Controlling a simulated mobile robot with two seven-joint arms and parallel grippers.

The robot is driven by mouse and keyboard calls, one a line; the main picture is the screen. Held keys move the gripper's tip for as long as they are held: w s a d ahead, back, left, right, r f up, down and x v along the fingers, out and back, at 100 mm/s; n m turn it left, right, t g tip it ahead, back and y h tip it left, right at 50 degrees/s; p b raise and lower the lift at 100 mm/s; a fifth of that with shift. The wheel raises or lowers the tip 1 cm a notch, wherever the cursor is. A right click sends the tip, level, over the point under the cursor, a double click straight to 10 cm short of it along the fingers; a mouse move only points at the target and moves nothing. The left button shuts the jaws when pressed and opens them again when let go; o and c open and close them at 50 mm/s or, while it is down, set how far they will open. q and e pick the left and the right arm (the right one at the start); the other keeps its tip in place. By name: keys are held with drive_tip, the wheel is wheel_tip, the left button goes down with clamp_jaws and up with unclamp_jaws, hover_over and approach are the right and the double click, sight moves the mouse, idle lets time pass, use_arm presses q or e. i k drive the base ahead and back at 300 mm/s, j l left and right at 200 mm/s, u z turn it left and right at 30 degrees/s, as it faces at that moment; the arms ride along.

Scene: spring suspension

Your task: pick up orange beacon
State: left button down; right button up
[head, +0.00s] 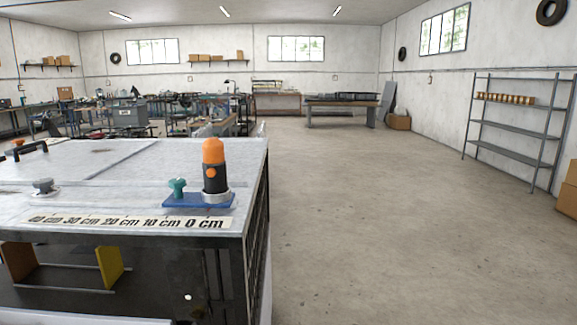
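The orange beacon (213,158) has an orange domed top and a dark lower body with an orange round spot. It stands upright near the right end of a grey metal bench top (120,180). Its foot is in a light ring (216,196) beside a blue base plate (184,202). A teal knob-like piece (177,188) stands on the plate, left of the beacon. Neither of my grippers is in view.
A scale strip (130,222) marked in cm runs along the bench's front edge. A grey knob (44,187) and a black handle (30,148) are at the left. Open concrete floor (370,210) lies to the right, with a metal shelf (515,130) by the wall.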

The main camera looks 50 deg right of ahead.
sight(213, 149)
drive_tip(key=z, duration=1.2)
